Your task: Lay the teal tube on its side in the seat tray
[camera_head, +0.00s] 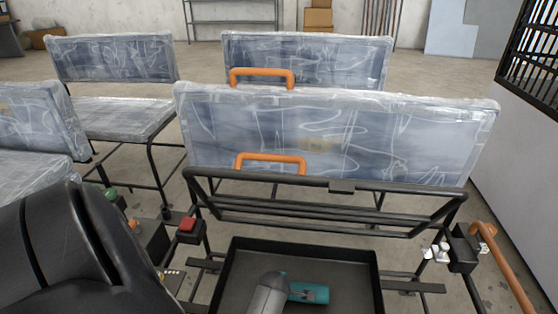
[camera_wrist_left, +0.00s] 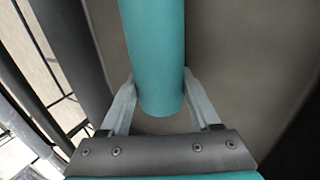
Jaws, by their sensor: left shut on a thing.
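The teal tube (camera_wrist_left: 155,50) shows large in the left wrist view. It is plain and smooth, with its rounded lower end between the fingers and its upper end cut off by the picture edge. My left gripper (camera_wrist_left: 160,82) is shut on the tube, with one grey finger along each side. The seat tray (camera_head: 232,268) is a dark, shallow, rimmed box at the bottom of the head view. A teal shape (camera_head: 308,293) shows over it beside a grey rounded part; I cannot tell whether it is the tube or part of my gripper. My right gripper is not in view.
A black seat frame (camera_head: 330,207) and wrapped seat backs (camera_head: 335,135) with orange handles (camera_head: 270,158) stand behind the tray. A red-topped block (camera_head: 187,226) is to its left. A black bracket (camera_head: 463,248) and an orange rail (camera_head: 505,265) are to its right.

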